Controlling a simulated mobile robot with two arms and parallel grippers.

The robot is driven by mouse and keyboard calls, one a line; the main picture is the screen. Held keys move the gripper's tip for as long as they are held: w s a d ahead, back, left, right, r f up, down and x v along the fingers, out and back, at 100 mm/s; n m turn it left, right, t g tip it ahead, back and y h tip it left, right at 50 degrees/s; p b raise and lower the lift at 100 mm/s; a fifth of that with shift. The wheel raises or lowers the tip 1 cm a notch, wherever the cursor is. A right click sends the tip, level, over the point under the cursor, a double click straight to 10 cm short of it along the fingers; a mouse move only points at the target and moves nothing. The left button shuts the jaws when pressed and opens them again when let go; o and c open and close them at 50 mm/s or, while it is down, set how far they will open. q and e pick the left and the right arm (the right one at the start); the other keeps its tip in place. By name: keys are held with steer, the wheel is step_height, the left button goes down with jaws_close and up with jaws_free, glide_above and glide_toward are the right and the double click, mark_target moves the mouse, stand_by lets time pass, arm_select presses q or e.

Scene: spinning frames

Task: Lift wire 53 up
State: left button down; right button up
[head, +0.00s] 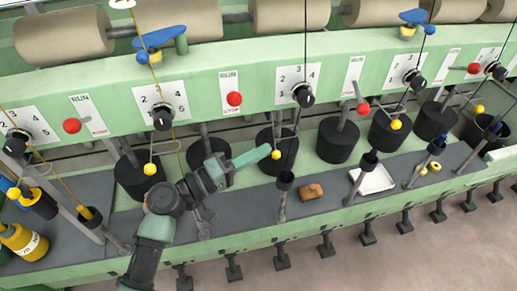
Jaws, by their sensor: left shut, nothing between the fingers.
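Several bent metal wires with yellow ball ends hang below the numbered dials; I can read no number 53. One wire's yellow ball (276,154) is in the middle of the head view. My left gripper (266,151) reaches in from the lower left, with its teal fingers shut and empty. Its tips are just left of that ball, and I cannot tell whether they touch it. Another yellow ball (150,169) hangs to the left, beside my left wrist. My right gripper is not in view.
The green rail (195,120) carries red knobs (234,99) and dials. Below are black pots (338,140) and a dark cup (285,180) on a post. A brown lump (312,191) and white tray (372,181) lie on the grey shelf.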

arm_select(q)
steer(key=s+d+r+n+p, duration=0.1)
steer(key=s+r+n+p, duration=0.1)
steer(key=s+r+p, duration=0.2)
step_height(320, 180, up, 2)
steer(key=shift+s+d+r+n+y+p, duration=0.1)
steer(key=shift+s+d+n+y+p, duration=0.2)
steer(key=shift+p, duration=0.4)
steer(key=shift+w+a, duration=0.1)
steer(key=shift+a, duration=0.05)
steer(key=b+v, duration=0.4)
steer(key=v, duration=0.3)
steer(key=shift+s+a, duration=0.25)
steer(key=shift+a, duration=0.05)
stand_by(0.4)
